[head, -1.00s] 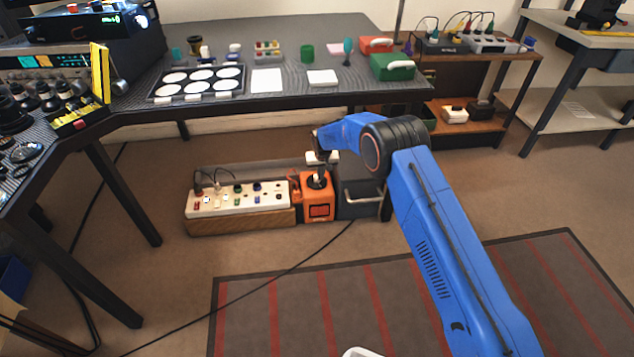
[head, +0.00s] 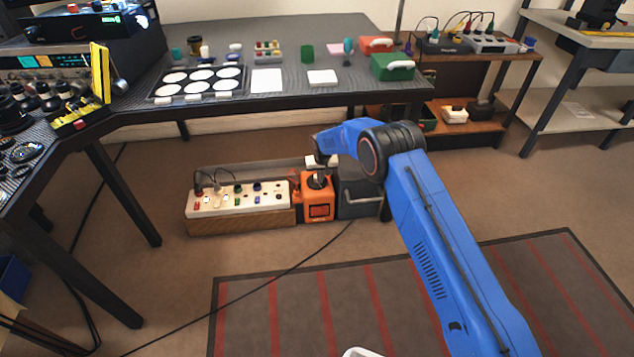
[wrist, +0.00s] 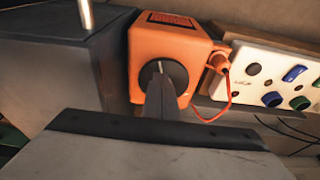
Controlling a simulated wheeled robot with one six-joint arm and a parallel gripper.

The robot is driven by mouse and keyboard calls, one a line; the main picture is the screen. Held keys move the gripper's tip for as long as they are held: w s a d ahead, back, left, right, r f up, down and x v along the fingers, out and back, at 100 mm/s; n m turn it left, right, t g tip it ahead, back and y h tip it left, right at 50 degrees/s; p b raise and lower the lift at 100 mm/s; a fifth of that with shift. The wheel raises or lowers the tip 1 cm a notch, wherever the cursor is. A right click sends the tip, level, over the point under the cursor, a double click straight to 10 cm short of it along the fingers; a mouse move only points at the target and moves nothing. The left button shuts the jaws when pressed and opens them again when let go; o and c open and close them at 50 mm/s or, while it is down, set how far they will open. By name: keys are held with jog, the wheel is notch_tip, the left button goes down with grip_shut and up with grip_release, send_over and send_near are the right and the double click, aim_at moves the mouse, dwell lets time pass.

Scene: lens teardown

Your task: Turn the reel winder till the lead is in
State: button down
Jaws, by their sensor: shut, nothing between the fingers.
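The reel winder appears to be the orange box (head: 318,208) on the floor, between a white socket strip and a dark grey box. In the wrist view the orange box (wrist: 150,40) has a round black hub (wrist: 163,76) on the face towards me. My gripper (wrist: 163,98) is shut, with its fingertips at the front of this hub and partly covering it; I cannot tell whether they touch it. A thin red lead (wrist: 228,98) hangs in a loop from a red plug (wrist: 219,62) at the box's side. In the head view my wrist hides part of the box's top.
The white socket strip (head: 240,199) with several plugs sits left of the orange box. The dark grey box (head: 358,200) with a handle stands close on its right. The workbench (head: 300,98) is above and behind. Open carpet and a striped rug (head: 300,300) lie in front.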

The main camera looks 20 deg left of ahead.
jog(key=shift+s+a, duration=0.4)
jog(key=shift+a, duration=0.1)
jog(key=shift+s+a+r, duration=0.1)
jog(key=shift+a, duration=0.3)
dwell(0.7)
jog(key=shift+s, duration=0.15)
jog(key=shift+s+d, duration=0.1)
jog(key=shift+s, duration=0.15)
jog(key=v, duration=0.3)
jog(key=w+v, duration=0.1)
jog(key=v, duration=0.1)
jog(key=shift+a+r, duration=0.3)
jog(key=shift+r, duration=0.2)
jog(key=shift+s, duration=0.1)
